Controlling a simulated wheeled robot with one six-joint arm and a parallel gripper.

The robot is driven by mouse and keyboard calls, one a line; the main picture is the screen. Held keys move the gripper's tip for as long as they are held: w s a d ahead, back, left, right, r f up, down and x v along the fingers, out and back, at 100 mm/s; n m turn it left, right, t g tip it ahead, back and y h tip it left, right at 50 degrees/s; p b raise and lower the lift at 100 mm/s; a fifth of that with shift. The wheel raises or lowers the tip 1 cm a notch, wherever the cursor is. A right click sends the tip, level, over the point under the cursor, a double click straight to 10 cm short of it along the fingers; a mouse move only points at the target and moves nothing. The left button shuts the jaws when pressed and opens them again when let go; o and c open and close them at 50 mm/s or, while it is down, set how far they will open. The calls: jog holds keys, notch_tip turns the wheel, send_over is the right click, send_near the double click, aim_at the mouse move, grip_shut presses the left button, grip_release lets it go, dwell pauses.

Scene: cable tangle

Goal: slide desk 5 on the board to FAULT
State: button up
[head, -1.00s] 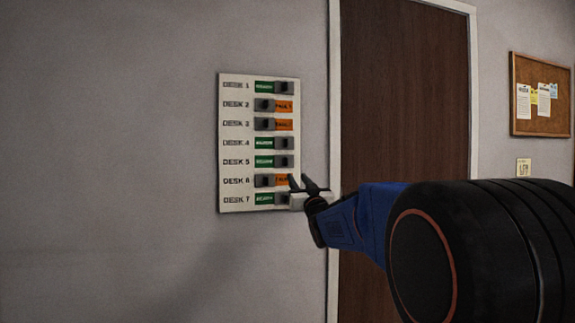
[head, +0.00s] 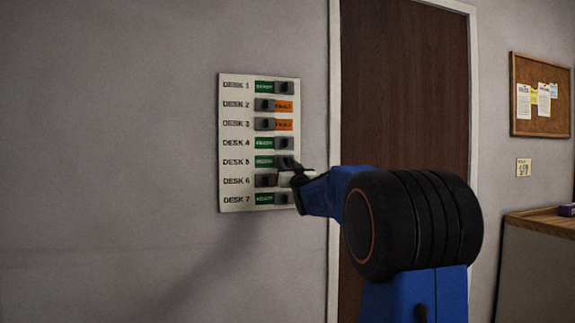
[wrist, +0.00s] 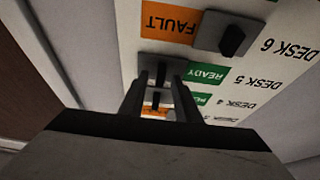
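The white board (head: 237,188) on the wall carries a column of labelled sliders. The desk 5 slider (head: 284,162) sits at the right end of its slot, with green READY showing to its left. In the wrist view, which looks upside down, the desk 5 slider (wrist: 165,66) is beside the green READY label (wrist: 205,76). My gripper (head: 296,171) is at the board's right edge, just below and right of the desk 5 slider. In the wrist view its two fingers (wrist: 160,96) are apart, close to that slider; contact cannot be told.
The desk 6 slider (head: 266,181) is at the left, close to my gripper, with orange FAULT showing in the wrist view. The desk 4 slider (head: 284,143) is just above, at the right. A brown door (head: 400,90) and a cabinet (head: 540,215) are to the right.

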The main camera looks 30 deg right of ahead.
grip_shut()
jog(key=shift+a, duration=0.15)
jog(key=a, duration=0.2)
jog(key=w+a, duration=0.1)
jog(key=a, duration=0.3)
jog(key=shift+w, duration=0.4)
jog(key=shift+w+a, duration=0.2)
jog(key=shift+a, duration=0.5)
grip_release()
jog(key=shift+a, duration=0.15)
